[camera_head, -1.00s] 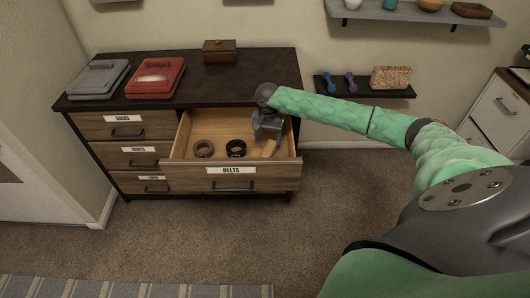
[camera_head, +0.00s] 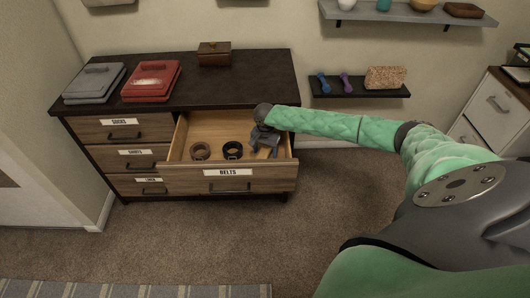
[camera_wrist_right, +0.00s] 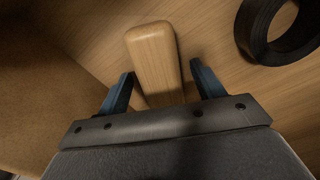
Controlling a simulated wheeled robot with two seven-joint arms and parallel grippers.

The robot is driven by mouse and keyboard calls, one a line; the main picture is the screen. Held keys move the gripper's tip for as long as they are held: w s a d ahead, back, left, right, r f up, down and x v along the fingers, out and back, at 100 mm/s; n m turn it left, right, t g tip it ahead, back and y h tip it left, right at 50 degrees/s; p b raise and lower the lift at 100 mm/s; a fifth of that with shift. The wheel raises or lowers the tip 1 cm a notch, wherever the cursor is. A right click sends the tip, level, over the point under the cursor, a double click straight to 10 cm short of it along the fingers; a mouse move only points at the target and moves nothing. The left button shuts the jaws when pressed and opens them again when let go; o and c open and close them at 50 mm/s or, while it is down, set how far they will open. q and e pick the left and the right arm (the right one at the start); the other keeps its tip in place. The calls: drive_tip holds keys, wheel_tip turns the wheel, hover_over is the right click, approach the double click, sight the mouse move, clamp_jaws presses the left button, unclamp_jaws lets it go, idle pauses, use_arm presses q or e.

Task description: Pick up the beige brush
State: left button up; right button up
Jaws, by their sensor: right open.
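The beige brush (camera_wrist_right: 154,62) lies in the open drawer labelled BELTS; in the right wrist view its pale wooden body shows between my fingers. In the head view only a small part of the brush (camera_head: 264,153) shows beside my gripper. My right gripper (camera_wrist_right: 163,88) is open, with one blue finger on each side of the brush and a gap to each. It also shows in the head view (camera_head: 265,143), reaching down into the right part of the drawer. The lower part of the brush is hidden by the gripper. My left gripper is not in view.
The open drawer (camera_head: 208,128) also holds a brown rolled belt (camera_head: 200,151) and a black rolled belt (camera_head: 233,150), left of my gripper. The drawer's side wall is close on the right. Grey and red boxes stand on the dresser top (camera_head: 196,85).

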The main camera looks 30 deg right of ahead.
sight(265, 149)
drive_tip(key=shift+c, duration=0.5)
drive_tip(key=c, duration=1.1)
